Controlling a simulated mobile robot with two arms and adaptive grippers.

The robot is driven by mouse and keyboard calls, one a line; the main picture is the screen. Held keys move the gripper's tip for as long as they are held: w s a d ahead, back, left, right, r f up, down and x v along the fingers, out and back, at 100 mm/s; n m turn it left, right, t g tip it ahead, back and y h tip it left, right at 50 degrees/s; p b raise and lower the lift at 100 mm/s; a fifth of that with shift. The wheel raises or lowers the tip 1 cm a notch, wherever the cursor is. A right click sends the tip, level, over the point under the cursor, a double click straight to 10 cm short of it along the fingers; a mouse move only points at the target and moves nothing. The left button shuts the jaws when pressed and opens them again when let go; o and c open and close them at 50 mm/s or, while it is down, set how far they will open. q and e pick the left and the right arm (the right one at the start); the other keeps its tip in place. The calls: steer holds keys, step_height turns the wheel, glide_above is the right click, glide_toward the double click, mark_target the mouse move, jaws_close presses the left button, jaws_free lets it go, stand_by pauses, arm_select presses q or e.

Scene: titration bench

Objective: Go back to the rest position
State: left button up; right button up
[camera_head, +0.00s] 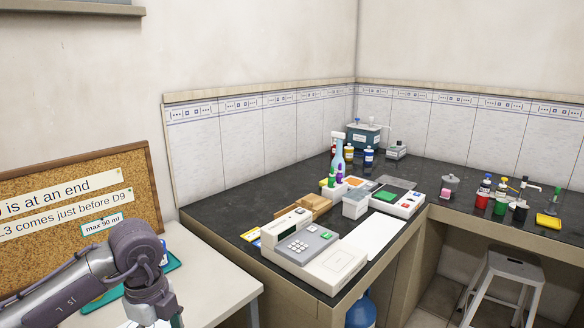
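My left arm comes in from the lower left and bends down at a wrist joint over the white side table (222,275). The arm's far end runs out of the bottom edge, and its fingers do not show. A teal tray lies behind the arm on that table, partly hidden by it. My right arm and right gripper are not in view.
The dark L-shaped bench (215,228) holds a keypad instrument (310,250), a white sheet (374,237), a wooden block (309,206), several bottles and a teal box (366,135). A grey stool (508,270) and a blue container (361,310) stand below. A corkboard (75,235) with paper strips stands at left.

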arm_select(q)
steer(key=w+d+f+m+h, duration=0.1)
steer(key=d+f+h, duration=0.3)
steer(key=d+h, duration=0.4)
steer(key=w+d+f+h, duration=0.1)
steer(key=d+f+h, duration=0.45)
steer(key=d, duration=0.35)
steer(key=w+a+f+n+t+y, duration=0.2)
steer(key=a+f+n+t, duration=0.2)
steer(key=f+n+t, duration=0.45)
steer(key=w+a+f+n+t+y, duration=0.25)
steer(key=f+n+t, duration=0.2)
steer(key=f, duration=0.65)
steer(key=s+a+f+n+g+y, duration=0.2)
steer(key=s+a+f+n+y, duration=0.15)
steer(key=s+f, duration=0.55)
steer(key=s+a+f+n+g+y, duration=0.1)
steer(key=s+a+f+n+y, duration=0.15)
steer(key=s+a+f, duration=0.6)
steer(key=s+d+f+g+y, duration=0.1)
steer(key=s+f+g, duration=0.3)
steer(key=s, duration=1)
steer(key=s+d+f+n+g+y, duration=0.1)
steer(key=s+f+g, duration=0.3)
steer(key=s+f, duration=0.6)
steer(key=s+y, duration=0.1)
steer(key=s, duration=0.4)
steer(key=shift+f+g, duration=0.2)
steer(key=shift+g, duration=0.1)
